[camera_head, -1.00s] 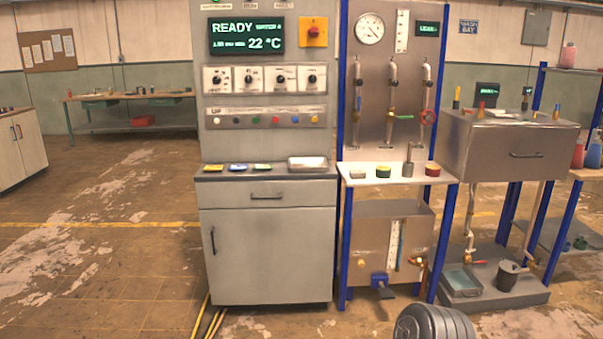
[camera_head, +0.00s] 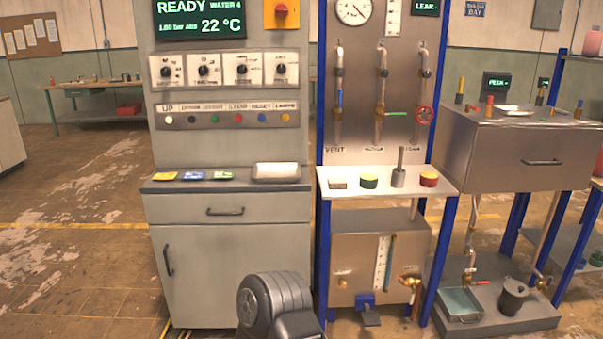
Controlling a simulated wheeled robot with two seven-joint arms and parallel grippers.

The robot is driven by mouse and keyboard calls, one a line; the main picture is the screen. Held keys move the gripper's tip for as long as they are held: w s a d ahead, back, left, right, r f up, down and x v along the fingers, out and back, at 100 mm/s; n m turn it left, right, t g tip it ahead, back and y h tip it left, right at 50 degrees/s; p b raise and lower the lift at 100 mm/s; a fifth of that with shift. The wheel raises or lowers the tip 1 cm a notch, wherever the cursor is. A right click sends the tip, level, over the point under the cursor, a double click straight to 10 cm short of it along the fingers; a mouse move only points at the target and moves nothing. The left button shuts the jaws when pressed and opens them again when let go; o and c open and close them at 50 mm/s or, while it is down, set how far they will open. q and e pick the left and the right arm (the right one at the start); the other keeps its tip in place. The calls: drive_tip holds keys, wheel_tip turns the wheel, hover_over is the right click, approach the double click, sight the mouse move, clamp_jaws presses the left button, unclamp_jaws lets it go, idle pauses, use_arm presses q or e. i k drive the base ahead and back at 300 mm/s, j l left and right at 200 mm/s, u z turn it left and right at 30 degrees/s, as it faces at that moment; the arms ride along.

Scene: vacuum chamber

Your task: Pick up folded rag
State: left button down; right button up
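No cloth is clearly recognisable as the folded rag. A small flat grey-beige block (camera_head: 338,183) lies at the left end of the white shelf and could be it, but it is too small to tell. A pale, low, rounded-edge object (camera_head: 276,172) lies at the right of the grey cabinet's counter; I cannot tell whether it is a tray or cloth. A dark ribbed part of my own arm shows at the bottom, in front of the cabinet. No fingers of either gripper are in view.
The white shelf (camera_head: 384,190) also bears a green-yellow round tin (camera_head: 369,181), a grey cylinder with a stem (camera_head: 398,178) and a red tin (camera_head: 428,179). Three small coloured packets lie left on the counter (camera_head: 160,186). A steel box bench (camera_head: 520,160) stands right. Floor is open left.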

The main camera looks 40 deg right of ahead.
sight(333, 183)
drive_tip(key=i+l, duration=0.15)
drive_tip(key=l, duration=0.55)
drive_tip(key=i+l+u, duration=0.15)
drive_tip(key=l, duration=0.55)
drive_tip(key=i+l, duration=0.15)
drive_tip(key=l, duration=0.55)
drive_tip(key=i+l+u, duration=0.1)
drive_tip(key=l, duration=0.6)
drive_tip(key=i+l+u, duration=0.1)
drive_tip(key=l, duration=0.65)
